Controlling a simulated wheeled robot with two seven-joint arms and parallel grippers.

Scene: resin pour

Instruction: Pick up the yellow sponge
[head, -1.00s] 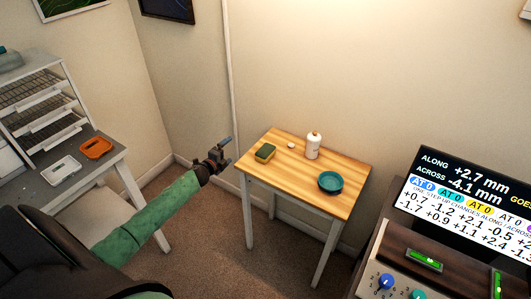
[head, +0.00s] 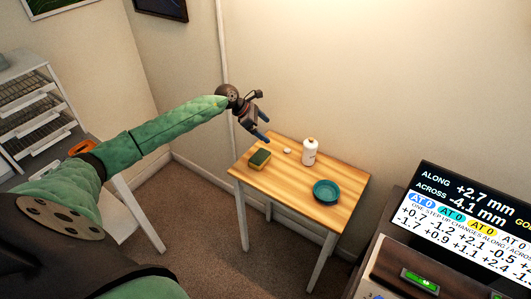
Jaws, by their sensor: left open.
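The yellow sponge (head: 260,159) has a dark green top and lies near the left corner of the small wooden table (head: 300,190). My left gripper (head: 265,138) is open and empty. It points down and to the right, above the sponge in the picture and apart from it. The green-sleeved left arm comes in from the left. My right gripper is not in view.
A white bottle (head: 310,151) and a small white object (head: 287,151) stand right of the sponge. A teal bowl (head: 326,191) sits nearer the table's right side. A readout panel (head: 460,215) is at lower right. An orange tray (head: 82,147) is partly hidden by my arm.

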